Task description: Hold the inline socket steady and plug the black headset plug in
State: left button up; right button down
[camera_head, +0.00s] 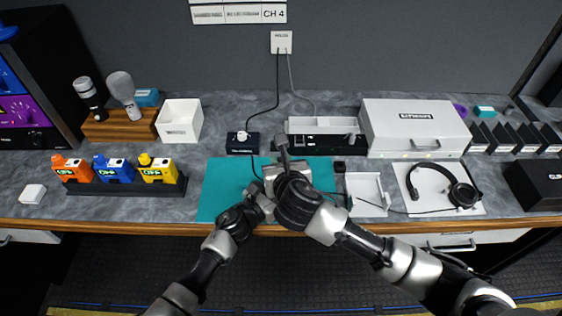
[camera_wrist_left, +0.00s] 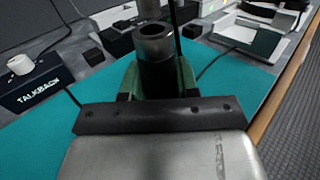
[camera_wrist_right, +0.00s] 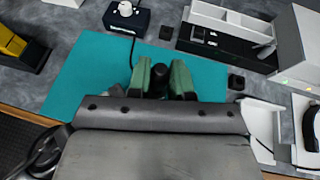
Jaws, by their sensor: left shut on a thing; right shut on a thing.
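My left gripper (camera_wrist_left: 158,82) is shut on the inline socket (camera_wrist_left: 156,52), a dark upright cylinder whose round open mouth faces up in the left wrist view. In the head view both grippers meet over the teal mat (camera_head: 222,183), the right covering much of the left. The socket mouth looks empty.
The talkback box (camera_head: 242,144) stands behind the mat with a cable running down. A small black block (camera_head: 339,166) and a white tray (camera_head: 367,195) lie to the right. The headset (camera_head: 461,193) rests further right. The mat's left part is clear.

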jog(key=shift+f, duration=0.95)
jog(key=c, duration=0.9)
grip_release()
jog(key=shift+c, duration=0.2)
jog(key=shift+s, duration=0.15)
jog(key=s+d, duration=0.2)
jog(key=s, duration=1)
jog(key=shift+s+d+r, duration=0.15)
jog(key=shift+s+d, duration=0.15)
